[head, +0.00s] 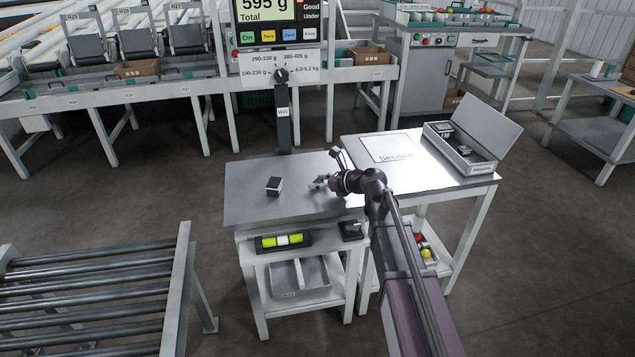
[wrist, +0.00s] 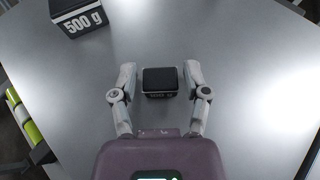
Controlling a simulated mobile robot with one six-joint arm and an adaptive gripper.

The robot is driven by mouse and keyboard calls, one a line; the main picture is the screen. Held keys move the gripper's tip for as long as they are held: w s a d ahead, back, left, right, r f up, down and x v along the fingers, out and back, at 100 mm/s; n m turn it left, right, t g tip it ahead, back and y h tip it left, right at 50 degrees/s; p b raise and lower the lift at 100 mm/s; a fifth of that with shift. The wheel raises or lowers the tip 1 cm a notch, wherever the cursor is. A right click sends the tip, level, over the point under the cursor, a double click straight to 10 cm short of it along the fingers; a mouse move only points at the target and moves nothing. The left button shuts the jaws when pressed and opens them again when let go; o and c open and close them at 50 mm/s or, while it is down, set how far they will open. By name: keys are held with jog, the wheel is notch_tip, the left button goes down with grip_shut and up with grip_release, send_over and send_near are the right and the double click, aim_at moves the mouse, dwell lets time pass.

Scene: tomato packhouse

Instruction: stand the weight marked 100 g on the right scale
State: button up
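A small black-topped weight (wrist: 160,82) stands upright on a grey metal plate between the fingers of my gripper (wrist: 160,72). In the head view my gripper (head: 320,184) is low over the right part of the scale's plate (head: 245,205), and the small weight is hard to make out there. A larger weight marked 500 g (wrist: 84,20) stands left of it, also in the head view (head: 274,186). The scale's display (head: 265,12) reads 595 g.
A yellow-green level-like object (head: 283,241) lies below the plate's front edge. A roller conveyor (head: 90,290) is at left.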

jog(key=shift+r, duration=0.1)
dwell(0.4)
jog(key=shift+r, duration=0.15)
jog(key=p+v, duration=0.5)
jog(key=v, duration=0.7)
dwell(0.4)
